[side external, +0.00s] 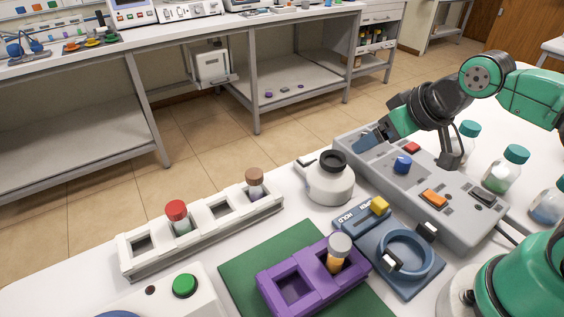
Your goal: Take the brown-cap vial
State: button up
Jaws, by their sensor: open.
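The brown-cap vial (255,184) stands upright in the right part of a white rack (200,247), with its lower body hidden in the slot. A red-cap vial (178,217) stands in the same rack to its left. My gripper (370,139) is at the upper right, above the far end of the grey control box. It is well to the right of the brown-cap vial and apart from it. It is open and I see nothing in it; its fingertips are small and hard to make out.
A white round device with a black top (330,178) stands between the rack and the grey control box (440,195). A purple rack (283,292) with a grey-cap vial (339,252) sits on a green mat (237,268). A blue ring holder (405,252) is beside it. Teal-cap bottles (507,170) stand at right.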

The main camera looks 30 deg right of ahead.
jog(key=n+g+y, duration=0.2)
jog(key=n+y, duration=0.3)
jog(key=n, duration=0.4)
send_near(261, 174)
jog(key=x, duration=0.5)
jog(key=shift+w, duration=0.1)
jog(key=shift+w+a+f+g, duration=0.2)
jog(key=shift+a+f+g, duration=0.1)
jog(key=shift+a+f, duration=0.1)
jog(key=shift+x, duration=2.45)
jog(key=shift+d, duration=0.2)
grip_shut()
